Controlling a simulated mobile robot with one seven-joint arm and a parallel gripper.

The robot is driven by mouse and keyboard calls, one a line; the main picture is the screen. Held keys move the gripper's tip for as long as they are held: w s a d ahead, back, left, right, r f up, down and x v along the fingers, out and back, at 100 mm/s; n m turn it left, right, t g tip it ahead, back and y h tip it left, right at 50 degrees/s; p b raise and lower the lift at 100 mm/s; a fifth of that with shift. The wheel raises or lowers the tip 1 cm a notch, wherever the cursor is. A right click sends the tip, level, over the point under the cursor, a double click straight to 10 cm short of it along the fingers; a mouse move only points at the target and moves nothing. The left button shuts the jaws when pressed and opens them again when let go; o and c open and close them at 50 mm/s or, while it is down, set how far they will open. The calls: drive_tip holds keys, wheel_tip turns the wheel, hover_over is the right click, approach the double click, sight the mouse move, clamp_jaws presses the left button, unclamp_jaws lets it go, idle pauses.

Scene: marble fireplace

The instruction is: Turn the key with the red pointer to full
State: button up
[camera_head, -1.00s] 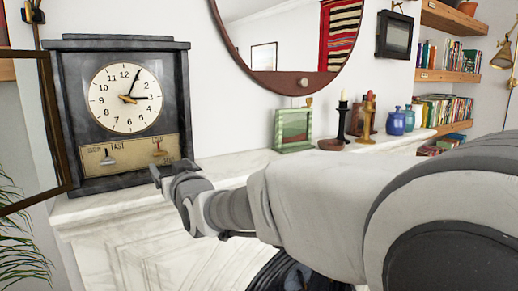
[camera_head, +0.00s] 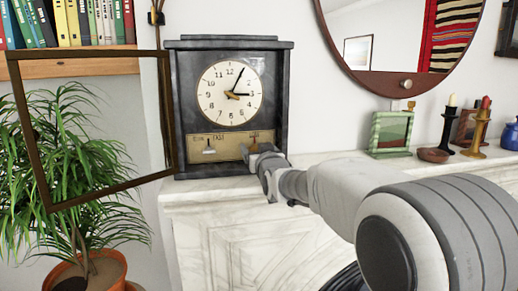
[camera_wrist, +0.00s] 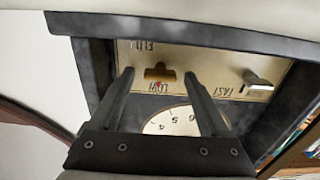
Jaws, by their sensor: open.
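The brass key (camera_wrist: 158,70) sits on the clock's tan lower panel (camera_wrist: 218,62), which appears upside down in the wrist view. Its red pointer (camera_wrist: 158,84) points to a label that looks like LOW. A FULL label (camera_wrist: 137,46) is on the panel at upper left. In the head view the key (camera_head: 254,135) is partly hidden by my gripper (camera_head: 262,153), which is at the panel's lower right. In the wrist view my gripper (camera_wrist: 159,74) is open, one finger either side of the key. I cannot tell whether they touch it.
A silver lever (camera_wrist: 258,82) is beside the key, near the FAST label. The clock (camera_head: 183,105) stands on the white mantel (camera_head: 225,187), its framed glass door (camera_head: 107,190) swung open to the left. A green frame (camera_head: 390,132) stands to the right. A plant (camera_head: 70,170) is at left.

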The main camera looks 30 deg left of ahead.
drive_tip(key=shift+c, duration=0.3)
clamp_jaws()
